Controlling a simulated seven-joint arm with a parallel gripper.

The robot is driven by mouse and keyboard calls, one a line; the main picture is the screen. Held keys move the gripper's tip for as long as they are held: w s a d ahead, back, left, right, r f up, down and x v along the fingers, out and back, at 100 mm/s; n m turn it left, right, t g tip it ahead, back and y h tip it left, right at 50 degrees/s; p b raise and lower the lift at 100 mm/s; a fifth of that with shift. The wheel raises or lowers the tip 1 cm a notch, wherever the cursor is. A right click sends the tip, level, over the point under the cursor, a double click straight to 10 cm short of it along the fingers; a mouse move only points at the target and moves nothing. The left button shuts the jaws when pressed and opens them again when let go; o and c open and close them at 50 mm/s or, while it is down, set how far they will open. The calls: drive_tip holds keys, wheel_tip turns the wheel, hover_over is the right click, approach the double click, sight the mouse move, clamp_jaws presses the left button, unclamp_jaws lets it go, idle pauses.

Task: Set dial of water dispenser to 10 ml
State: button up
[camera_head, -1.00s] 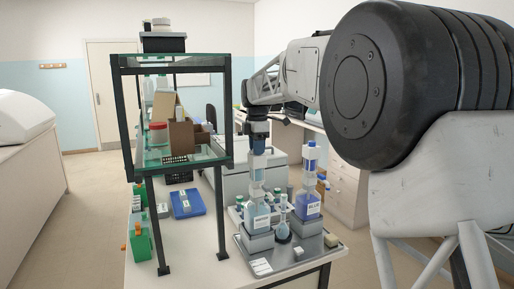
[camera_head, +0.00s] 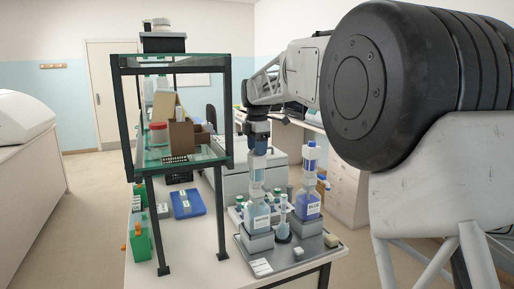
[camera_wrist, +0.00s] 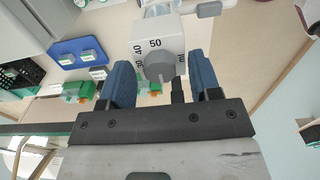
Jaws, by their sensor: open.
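The water dispenser (camera_head: 261,214) is a clear bottle with a "WATER" label and a tall top, standing on a grey block on the tray. Its dial (camera_wrist: 159,66) is a grey knob on a white head with the numbers 30, 40 and 50 and "ml" around it in the wrist view. My gripper (camera_wrist: 163,78) is open, its two blue fingers either side of the dial in that view, with a gap on each side. In the head view my gripper (camera_head: 260,142) is at the top of the water dispenser. I cannot tell whether the fingertips touch the head.
A similar dispenser labelled "BLUE" (camera_head: 308,205) stands close to the right. A small flask (camera_head: 283,228) stands between them on the grey tray (camera_head: 290,252). A glass shelf with a dark frame (camera_head: 226,115) rises close on the left. A blue box (camera_head: 187,204) lies under it.

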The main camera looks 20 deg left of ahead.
drive_tip(key=shift+r, duration=3.9)
drive_tip(key=shift+d, duration=0.2)
drive_tip(key=s+d+f+m, duration=0.1)
drive_tip(key=s+d+m, duration=0.45)
drive_tip(key=d, duration=0.55)
drive_tip(key=s+d+f+m+t, duration=0.1)
drive_tip(key=s+d+m, duration=0.4)
drive_tip(key=d, duration=0.6)
drive_tip(key=s+d+f+m, duration=0.1)
drive_tip(key=s+d+m, duration=0.2)
drive_tip(key=s+d, duration=0.6)
drive_tip(key=s+d+f+m, duration=0.4)
drive_tip(key=s+d+f, duration=0.2)
drive_tip(key=s, duration=0.3)
drive_tip(key=s+d+f+m+t, duration=0.1)
drive_tip(key=s+d+f+m, duration=0.4)
drive_tip(key=s, duration=0.4)
drive_tip(key=s+d+f+m, duration=0.5)
drive_tip(key=s+d+f, duration=0.3)
drive_tip(key=s+d, duration=0.1)
drive_tip(key=shift+s+d+t, duration=0.3)
drive_tip(key=shift+s, duration=0.15)
